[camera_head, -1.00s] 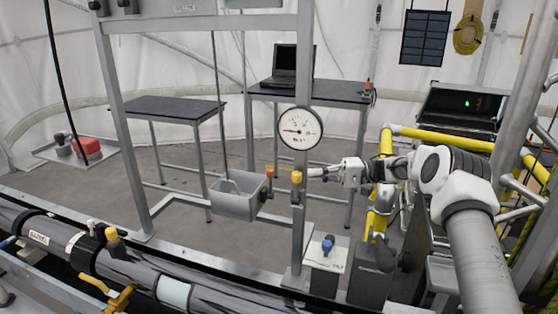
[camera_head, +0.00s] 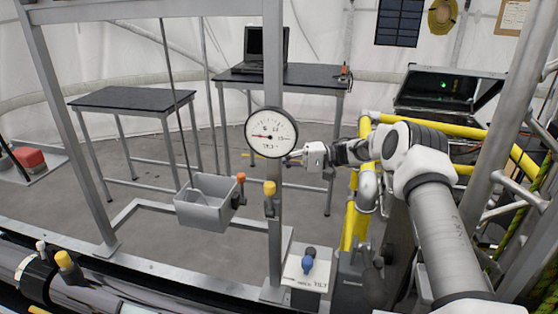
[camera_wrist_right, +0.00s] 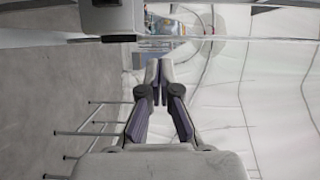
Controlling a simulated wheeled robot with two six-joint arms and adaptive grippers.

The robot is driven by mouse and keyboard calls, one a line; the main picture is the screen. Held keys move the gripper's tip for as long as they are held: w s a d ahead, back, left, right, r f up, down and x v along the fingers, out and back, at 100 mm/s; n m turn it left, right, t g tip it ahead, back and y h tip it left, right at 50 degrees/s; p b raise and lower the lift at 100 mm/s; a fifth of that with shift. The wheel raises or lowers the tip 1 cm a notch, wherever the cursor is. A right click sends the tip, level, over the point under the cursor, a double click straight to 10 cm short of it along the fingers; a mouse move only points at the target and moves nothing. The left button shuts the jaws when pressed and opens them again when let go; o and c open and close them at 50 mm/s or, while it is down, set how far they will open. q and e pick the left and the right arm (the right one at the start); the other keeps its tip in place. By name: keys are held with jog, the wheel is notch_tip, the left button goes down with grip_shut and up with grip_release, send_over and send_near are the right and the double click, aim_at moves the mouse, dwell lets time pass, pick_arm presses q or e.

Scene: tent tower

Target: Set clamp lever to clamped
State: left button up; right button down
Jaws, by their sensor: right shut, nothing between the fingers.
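I cannot tell for sure which handle is the clamp lever. A yellow knob (camera_head: 269,187) sits on the upright post below the round gauge (camera_head: 271,132). An orange knob (camera_head: 240,177) stands at the right side of the grey bucket (camera_head: 207,205). A thin yellowish bar (camera_head: 252,155) shows level with the gauge's lower edge, partly hidden by the post. My right gripper (camera_head: 293,157) is just right of the post, under the gauge and above the yellow knob. In the right wrist view its fingertips (camera_wrist_right: 160,68) are together and empty. My left gripper is out of view.
A box with a blue knob (camera_head: 308,261) stands at the post's foot. A pipe with a yellow-capped fitting (camera_head: 65,260) runs at lower left. Yellow rails (camera_head: 352,215) stand beside my right arm. Two dark tables (camera_head: 130,99) stand behind, with open floor between.

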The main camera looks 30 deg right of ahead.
aim_at(242, 188)
jog(key=a+p, duration=0.4)
jog(key=a, duration=0.5)
jog(key=shift+s, duration=0.25)
jog(key=shift+w, duration=0.15)
